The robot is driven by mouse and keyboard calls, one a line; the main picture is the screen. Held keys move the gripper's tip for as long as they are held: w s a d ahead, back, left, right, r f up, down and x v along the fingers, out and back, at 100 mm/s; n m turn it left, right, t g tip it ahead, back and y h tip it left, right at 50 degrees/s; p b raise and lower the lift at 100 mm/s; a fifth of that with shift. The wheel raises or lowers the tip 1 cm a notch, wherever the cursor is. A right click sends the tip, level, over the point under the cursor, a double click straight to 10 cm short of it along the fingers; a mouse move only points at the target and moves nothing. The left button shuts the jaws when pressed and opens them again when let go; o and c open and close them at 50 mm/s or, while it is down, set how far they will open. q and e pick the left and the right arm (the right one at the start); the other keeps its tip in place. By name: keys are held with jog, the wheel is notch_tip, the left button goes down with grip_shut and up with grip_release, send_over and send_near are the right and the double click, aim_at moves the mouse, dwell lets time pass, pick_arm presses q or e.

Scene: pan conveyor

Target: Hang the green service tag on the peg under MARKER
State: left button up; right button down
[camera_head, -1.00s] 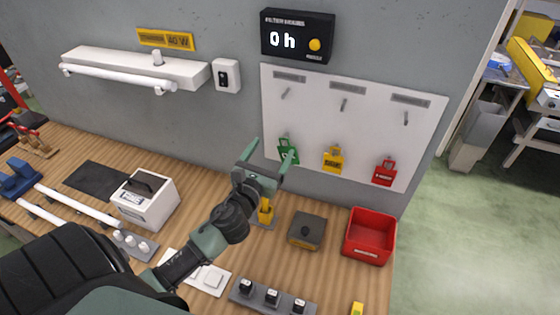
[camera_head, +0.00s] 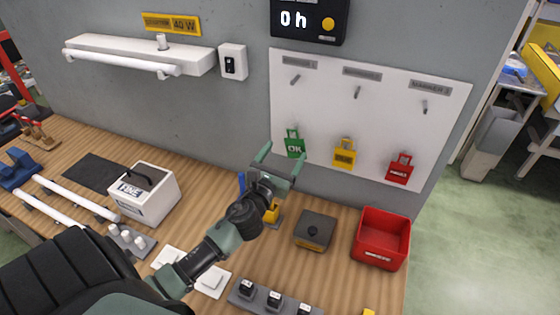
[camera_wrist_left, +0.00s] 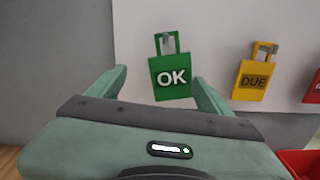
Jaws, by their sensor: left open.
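The green service tag (camera_head: 294,146), lettered OK, hangs by its loop at the lower left of the white board (camera_head: 372,128). It also shows in the left wrist view (camera_wrist_left: 171,78), upright and ahead of the fingers. My left gripper (camera_head: 281,156) is open, with the tag beyond and between its fingers; I see no contact. Three pegs stand in the board's upper part under grey labels: a left peg (camera_head: 295,79), a middle peg (camera_head: 357,92) and a right peg (camera_head: 425,106). The right label (camera_head: 430,87) seems to read MARKER; the others are too small to read surely. My right gripper is not in view.
A yellow DUE tag (camera_head: 344,153) and a red tag (camera_head: 400,168) hang right of the green one. Below stand a red bin (camera_head: 382,239), a dark box (camera_head: 315,231) and a yellow-topped item (camera_head: 271,212) near my arm. The air before the upper pegs is clear.

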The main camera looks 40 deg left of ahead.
aim_at(289, 146)
pick_arm(q)
jog(key=shift+p+x, duration=0.3)
jog(key=shift+x, duration=2)
jog(key=c, duration=1.4)
